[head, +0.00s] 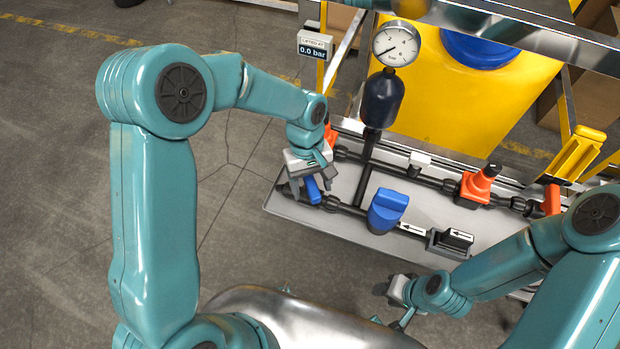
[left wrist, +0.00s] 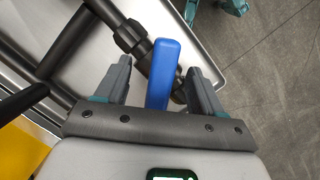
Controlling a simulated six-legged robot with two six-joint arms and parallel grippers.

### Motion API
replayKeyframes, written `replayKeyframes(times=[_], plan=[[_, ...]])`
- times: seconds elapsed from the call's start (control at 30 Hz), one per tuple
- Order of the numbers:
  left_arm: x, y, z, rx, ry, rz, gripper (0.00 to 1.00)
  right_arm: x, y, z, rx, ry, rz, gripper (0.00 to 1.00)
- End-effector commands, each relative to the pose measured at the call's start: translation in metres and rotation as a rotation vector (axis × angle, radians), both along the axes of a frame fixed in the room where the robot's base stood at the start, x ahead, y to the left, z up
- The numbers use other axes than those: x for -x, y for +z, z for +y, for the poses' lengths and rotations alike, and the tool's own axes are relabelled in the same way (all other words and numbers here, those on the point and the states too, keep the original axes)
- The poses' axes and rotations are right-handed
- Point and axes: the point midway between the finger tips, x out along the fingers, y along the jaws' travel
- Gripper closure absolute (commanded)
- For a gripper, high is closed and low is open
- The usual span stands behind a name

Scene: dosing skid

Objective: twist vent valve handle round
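A small blue valve handle (head: 312,189) sits on the black pipe at the left end of the tray, and I take it for the vent valve handle. In the left wrist view the blue handle (left wrist: 163,72) stands between the two fingers. My left gripper (head: 308,187) is at this handle. In the wrist view its fingers (left wrist: 160,85) are apart, with a gap on each side of the handle. My right gripper (head: 388,290) hangs low in front of the tray, away from the valves; its fingers are too small to read.
A larger blue handle (head: 387,210) stands on the same pipe to the right. Orange valves (head: 478,184) sit on the rear pipe. A gauge (head: 396,43) and dark vessel (head: 382,98) rise behind, before a yellow tank (head: 450,95). Floor left of the tray (head: 262,205) is clear.

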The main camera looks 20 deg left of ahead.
Motion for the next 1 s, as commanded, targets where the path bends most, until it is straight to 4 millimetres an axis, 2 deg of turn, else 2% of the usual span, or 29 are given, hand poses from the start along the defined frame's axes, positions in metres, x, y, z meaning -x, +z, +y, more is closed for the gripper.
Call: replayKeyframes(times=[0.27,0.8,1.0], plan=[[0.0,0.006,0.0,0.0,0.001,0.0,0.32,0.0,0.004,0.0,0.0,0.0,0.0,0.57],[0.0,0.065,0.0,-0.001,0.001,-0.001,0.32,0.0,0.046,0.0,0.0,0.0,0.0,0.57],[0.0,0.071,0.0,0.001,0.001,0.0,0.32,0.0,0.049,0.0,0.0,0.0,0.0,0.57]])
